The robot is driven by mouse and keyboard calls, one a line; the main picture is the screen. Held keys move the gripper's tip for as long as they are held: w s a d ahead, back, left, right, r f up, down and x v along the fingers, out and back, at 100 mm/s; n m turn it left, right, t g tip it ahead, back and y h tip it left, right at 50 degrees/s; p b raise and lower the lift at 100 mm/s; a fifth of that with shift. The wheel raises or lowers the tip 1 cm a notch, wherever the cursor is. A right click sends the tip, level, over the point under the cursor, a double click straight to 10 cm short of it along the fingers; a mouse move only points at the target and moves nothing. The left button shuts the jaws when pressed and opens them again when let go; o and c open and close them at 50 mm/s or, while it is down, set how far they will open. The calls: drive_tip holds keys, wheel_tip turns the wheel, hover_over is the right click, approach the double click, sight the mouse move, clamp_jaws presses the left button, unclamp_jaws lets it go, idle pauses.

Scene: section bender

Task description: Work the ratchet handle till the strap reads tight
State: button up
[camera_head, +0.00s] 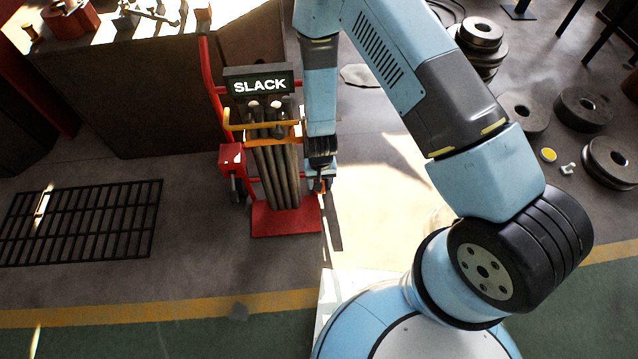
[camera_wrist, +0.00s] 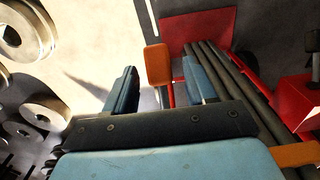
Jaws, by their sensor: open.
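The sign (camera_head: 260,86) above the red cart reads SLACK. An orange strap (camera_head: 262,127) runs across a bundle of dark pipes (camera_head: 272,170) on the cart; an orange band also shows in the wrist view (camera_wrist: 297,155). An orange-ended handle (camera_wrist: 157,64) shows between my two blue fingers in the wrist view; its orange also shows in the head view (camera_head: 319,185). My gripper (camera_head: 321,180) is open at the cart's right side, fingers pointing down. The fingers look apart from the handle, though I cannot tell its exact depth between them.
The cart's red base plate (camera_head: 287,217) rests on the floor. A red box (camera_head: 231,157) sits on its left side. A workbench (camera_head: 140,95) stands behind left, and a floor grate (camera_head: 80,222) lies left. Several metal discs (camera_head: 583,108) lie at the right.

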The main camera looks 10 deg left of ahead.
drive_tip(key=shift+f, duration=0.7)
